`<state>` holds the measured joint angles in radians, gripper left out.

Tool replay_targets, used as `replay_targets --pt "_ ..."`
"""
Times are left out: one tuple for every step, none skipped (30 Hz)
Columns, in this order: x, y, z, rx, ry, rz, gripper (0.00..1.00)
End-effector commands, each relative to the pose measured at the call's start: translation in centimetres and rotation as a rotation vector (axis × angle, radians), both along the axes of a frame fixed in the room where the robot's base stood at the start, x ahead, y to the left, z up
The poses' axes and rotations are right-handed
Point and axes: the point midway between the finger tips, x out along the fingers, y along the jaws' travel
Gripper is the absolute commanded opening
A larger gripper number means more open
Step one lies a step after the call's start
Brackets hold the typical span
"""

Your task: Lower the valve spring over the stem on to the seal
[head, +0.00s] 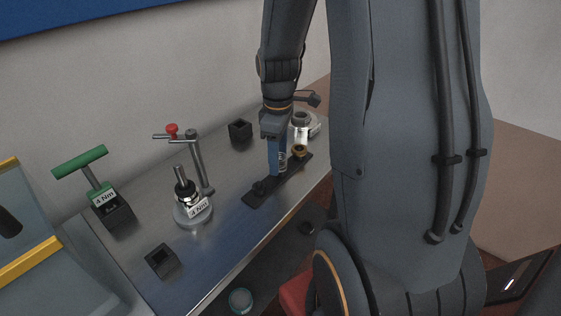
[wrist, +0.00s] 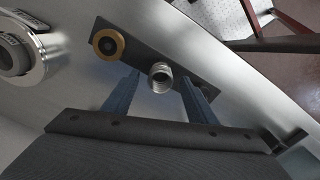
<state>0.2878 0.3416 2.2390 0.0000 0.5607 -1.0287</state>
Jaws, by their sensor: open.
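The valve spring (wrist: 160,80) is a small silver coil on a dark plate (wrist: 185,60), seen end-on in the wrist view. My gripper (wrist: 161,78) is open, with one blue finger on each side of the spring and a gap on both sides. In the head view my gripper (head: 277,172) points down at the plate (head: 252,197), and its fingers hide the spring. A silver upright stem (head: 179,172) with a black collar (head: 185,190) stands on a round base at left of centre. I cannot make out the seal clearly.
A post with a red knob (head: 172,129) stands beside the stem. A brass ring (wrist: 108,44) sits on the plate near the spring.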

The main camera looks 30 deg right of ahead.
Motion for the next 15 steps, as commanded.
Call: replay_targets --pt "0.0 0.0 0.01 0.0 0.0 0.0 0.47" --pt "0.0 0.0 0.01 0.0 0.0 0.0 0.42" --pt "0.0 0.0 0.02 0.0 0.0 0.0 0.35" --pt "0.0 0.0 0.02 0.0 0.0 0.0 0.3" --pt "-0.01 0.01 0.02 0.0 0.0 0.0 0.25" --pt "0.0 0.01 0.02 0.0 0.0 0.0 0.18" --pt "0.0 0.01 0.02 0.0 0.0 0.0 0.13" --pt "0.0 0.01 0.03 0.0 0.0 0.0 0.08" --pt "0.0 0.01 0.03 0.0 0.0 0.0 0.08" --pt "0.0 0.01 0.03 0.0 0.0 0.0 0.08" --pt "0.0 0.01 0.03 0.0 0.0 0.0 0.08" --pt "0.0 0.01 0.04 0.0 0.0 0.0 0.08" --pt "0.0 0.01 0.04 0.0 0.0 0.0 0.08" --pt "0.0 0.01 0.05 0.0 0.0 0.0 0.08" --pt "0.02 0.01 0.11 0.0 0.0 0.0 0.08"
